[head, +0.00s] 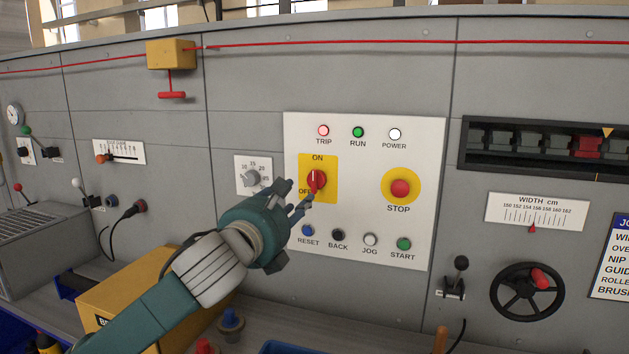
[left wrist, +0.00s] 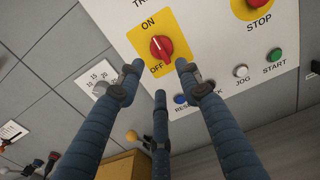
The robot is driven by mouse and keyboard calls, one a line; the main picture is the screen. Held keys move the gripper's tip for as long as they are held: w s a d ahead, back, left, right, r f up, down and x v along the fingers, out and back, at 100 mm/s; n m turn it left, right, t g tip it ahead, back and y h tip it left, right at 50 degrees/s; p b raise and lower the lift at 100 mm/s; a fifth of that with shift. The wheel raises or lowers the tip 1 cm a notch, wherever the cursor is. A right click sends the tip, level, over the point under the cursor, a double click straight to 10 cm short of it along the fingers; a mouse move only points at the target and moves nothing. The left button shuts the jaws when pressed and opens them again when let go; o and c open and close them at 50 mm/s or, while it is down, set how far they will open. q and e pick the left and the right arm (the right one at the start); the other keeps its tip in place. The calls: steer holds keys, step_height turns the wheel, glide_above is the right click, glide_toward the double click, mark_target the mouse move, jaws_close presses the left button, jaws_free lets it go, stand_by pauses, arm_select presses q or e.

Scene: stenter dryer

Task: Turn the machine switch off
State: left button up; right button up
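The machine switch is a red rotary knob (head: 316,180) on a yellow plate (head: 331,163) marked ON at the top and OFF at the lower left. Its white pointer line stands near upright, toward ON. In the left wrist view the knob (left wrist: 161,48) sits just beyond my fingertips. My left gripper (head: 294,194) is open in front of the plate's lower left, its fingers spread and apart from the knob. In the left wrist view the left gripper (left wrist: 158,80) holds nothing. My right gripper is out of view.
The white panel (head: 365,225) also carries a red STOP button (head: 400,188), several lamps on top and a row of small buttons below. A numbered dial (head: 251,178) is left of the panel. A yellow box (head: 150,290) stands below, and a handwheel (head: 527,291) at right.

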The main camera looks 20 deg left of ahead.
mark_target(311, 180)
arm_select(q)
steer(key=w, duration=0.3)
steer(key=w+p, duration=0.1)
steer(key=w, duration=0.1)
steer(key=w+p, duration=0.1)
steer(key=w, duration=0.2)
steer(key=shift+w+d+r, duration=0.15)
steer(key=shift+w+r, duration=0.2)
steer(key=shift+r, duration=0.05)
steer(key=shift+w, duration=0.55)
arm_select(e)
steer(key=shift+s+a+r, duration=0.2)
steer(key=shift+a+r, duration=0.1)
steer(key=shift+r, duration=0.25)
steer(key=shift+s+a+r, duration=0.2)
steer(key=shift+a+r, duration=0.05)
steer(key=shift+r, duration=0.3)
arm_select(q)
steer(key=shift+c, duration=0.5)
jaws_close()
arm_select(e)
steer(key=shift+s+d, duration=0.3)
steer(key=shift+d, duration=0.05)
